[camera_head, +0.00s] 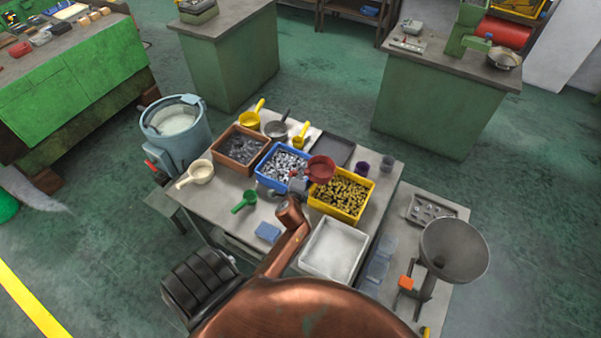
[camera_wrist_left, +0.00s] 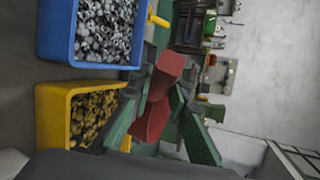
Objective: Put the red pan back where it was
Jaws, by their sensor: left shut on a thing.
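The red pan (camera_head: 321,168) is in the head view, above the inner edges of the blue and yellow bins. My left gripper (camera_head: 297,184) is shut on the pan at its left, handle side. In the left wrist view, the red pan (camera_wrist_left: 165,85) shows between the green-padded fingers of my left gripper (camera_wrist_left: 158,110); much of it is hidden by the fingers. The blue bin (camera_head: 262,181) holds grey metal parts and the yellow bin (camera_head: 325,211) holds brass-coloured parts. My right gripper is not in view.
On the table (camera_head: 223,212) are a brown bin (camera_head: 232,168), a cream pan (camera_head: 201,171), a green scoop (camera_head: 245,201), yellow pans (camera_head: 251,119), a dark tray (camera_head: 334,149), purple cups (camera_head: 362,168) and a white tray (camera_head: 326,268).

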